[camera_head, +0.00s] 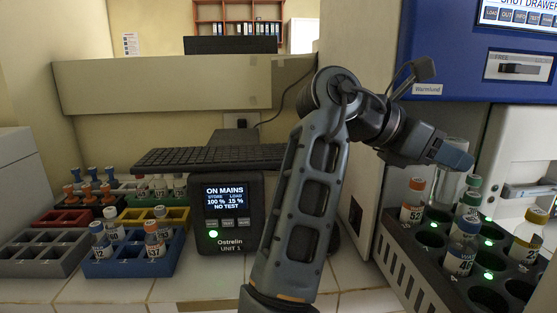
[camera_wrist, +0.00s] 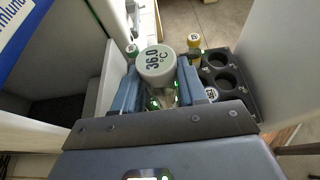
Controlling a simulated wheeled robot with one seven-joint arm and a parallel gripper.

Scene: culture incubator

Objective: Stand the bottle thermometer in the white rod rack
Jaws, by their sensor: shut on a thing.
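The bottle thermometer is a clear bottle whose round pale cap (camera_wrist: 158,66) reads 36.0 °C in the wrist view. My gripper (camera_wrist: 160,90) is shut on it, with a blue finger on either side below the cap. In the head view my gripper (camera_head: 452,157) is at the right, over the dark drawer rack, and the clear body of the thermometer (camera_head: 448,183) hangs below it, among the bottles. Its lower end is hidden, so I cannot tell if it touches the rack.
The dark drawer rack (camera_head: 408,262) holds several capped bottles and has empty, partly green-lit holes. Grey (camera_head: 38,262), red (camera_head: 62,219), yellow and blue (camera_head: 120,268) racks crowd the left counter. A keyboard (camera_head: 205,158) and a power unit (camera_head: 228,215) stand between.

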